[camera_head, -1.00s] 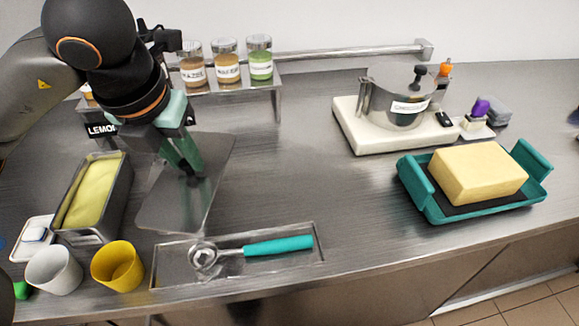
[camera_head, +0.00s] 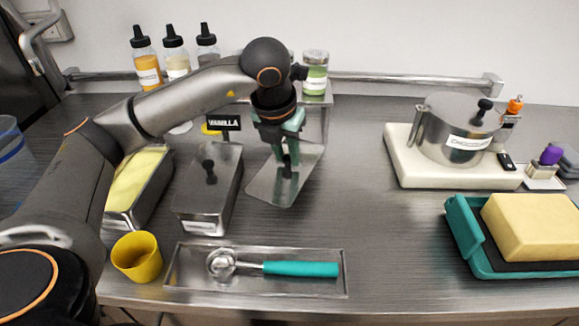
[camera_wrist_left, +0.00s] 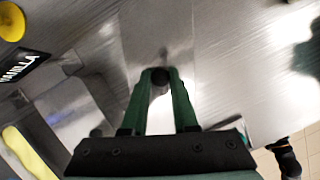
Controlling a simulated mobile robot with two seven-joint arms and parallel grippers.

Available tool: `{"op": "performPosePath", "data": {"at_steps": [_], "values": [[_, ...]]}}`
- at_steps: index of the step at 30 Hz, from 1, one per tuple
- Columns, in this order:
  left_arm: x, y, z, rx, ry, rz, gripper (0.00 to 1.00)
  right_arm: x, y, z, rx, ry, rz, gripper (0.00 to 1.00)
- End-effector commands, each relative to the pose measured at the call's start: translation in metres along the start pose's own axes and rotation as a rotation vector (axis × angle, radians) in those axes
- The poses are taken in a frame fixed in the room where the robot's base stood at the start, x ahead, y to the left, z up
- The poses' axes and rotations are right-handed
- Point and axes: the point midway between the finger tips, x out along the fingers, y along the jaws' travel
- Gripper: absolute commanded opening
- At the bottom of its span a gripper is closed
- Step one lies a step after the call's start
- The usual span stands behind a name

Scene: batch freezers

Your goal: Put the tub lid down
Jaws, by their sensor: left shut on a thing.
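The tub lid is a flat grey metal plate (camera_head: 262,188) with a dark knob, over the counter right of the tubs in the head view. My left gripper (camera_head: 289,168) points down and is shut on the knob, which shows between its green fingers (camera_wrist_left: 160,88) in the wrist view. The lid looks roughly level; I cannot tell if it touches the counter. An open metal tub with pale yellow contents (camera_head: 137,184) stands at the left, partly behind my arm. Beside it is a second metal tub with a lid on (camera_head: 207,195). My right gripper is out of view.
A metal tray (camera_head: 190,279) with a teal-handled scoop (camera_head: 300,269) lies in front. A yellow cup (camera_head: 137,257) stands at its left. A jar rack and bottles (camera_head: 146,62) are behind. The counter is clear between the lid and the white pot base (camera_head: 405,160).

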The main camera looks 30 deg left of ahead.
Motion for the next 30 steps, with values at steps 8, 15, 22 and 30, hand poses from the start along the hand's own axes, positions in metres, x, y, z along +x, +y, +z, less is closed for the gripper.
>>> {"op": "performPosePath", "data": {"at_steps": [8, 15, 22, 30], "values": [[0.026, 0.002, 0.010, -0.001, 0.003, -0.001, 0.00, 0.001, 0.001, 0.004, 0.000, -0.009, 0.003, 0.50], [0.053, 0.003, 0.001, 0.000, 0.001, 0.000, 0.00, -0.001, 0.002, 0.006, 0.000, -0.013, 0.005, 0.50], [0.054, 0.003, 0.001, 0.000, 0.000, -0.001, 0.00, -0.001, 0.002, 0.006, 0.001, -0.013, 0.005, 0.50], [0.057, 0.002, 0.000, 0.000, 0.000, -0.001, 0.38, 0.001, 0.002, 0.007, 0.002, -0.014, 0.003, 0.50]]}}
